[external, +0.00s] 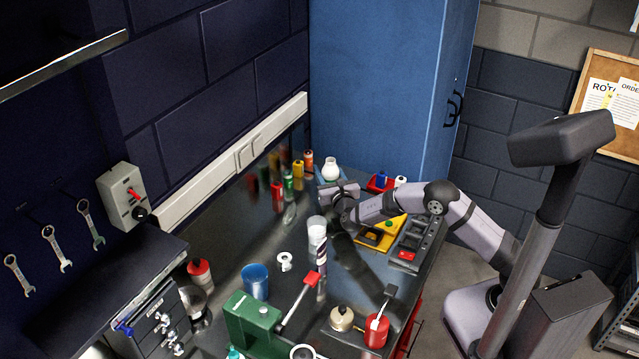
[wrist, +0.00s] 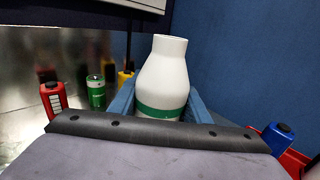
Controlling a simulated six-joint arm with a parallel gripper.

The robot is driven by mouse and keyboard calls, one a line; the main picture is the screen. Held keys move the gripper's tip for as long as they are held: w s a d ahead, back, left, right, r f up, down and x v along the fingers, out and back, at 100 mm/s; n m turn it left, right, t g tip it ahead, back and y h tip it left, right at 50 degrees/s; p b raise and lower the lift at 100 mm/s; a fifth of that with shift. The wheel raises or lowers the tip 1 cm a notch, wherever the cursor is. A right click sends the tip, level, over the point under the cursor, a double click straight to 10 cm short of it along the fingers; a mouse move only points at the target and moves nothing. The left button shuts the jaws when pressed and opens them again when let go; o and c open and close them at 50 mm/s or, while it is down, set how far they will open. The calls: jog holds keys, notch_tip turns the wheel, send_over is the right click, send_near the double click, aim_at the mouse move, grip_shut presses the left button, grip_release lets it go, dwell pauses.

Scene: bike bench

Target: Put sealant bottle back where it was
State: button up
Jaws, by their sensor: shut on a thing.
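The sealant bottle, white with a green band, stands upright between my fingers in the wrist view (wrist: 162,75). It also shows at the back of the bench in the external view (external: 331,169). My gripper (external: 331,181) is shut on its lower body, with one blue finger on each side in the wrist view (wrist: 158,104). The bottle's base is hidden behind my gripper, so I cannot tell whether it touches the bench.
Left of the bottle stand a yellow bottle (external: 298,169), a green can (wrist: 96,92) and a red bottle (wrist: 54,98). A red bin (external: 373,186) with a blue-capped bottle (wrist: 277,136) is to the right. A blue cabinet (external: 385,80) rises behind.

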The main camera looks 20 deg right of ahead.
jog(key=shift+f+b, duration=0.2)
jog(key=shift+b, duration=0.1)
jog(key=o, duration=1.2)
jog(key=shift+s+r+p, duration=0.1)
jog(key=shift+r+p, duration=0.15)
jog(key=shift+p, duration=0.05)
jog(key=shift+s+f, duration=0.1)
jog(key=shift+s, duration=0.25)
jog(key=s+b, duration=0.3)
jog(key=s, duration=0.8)
jog(key=shift+s, duration=0.1)
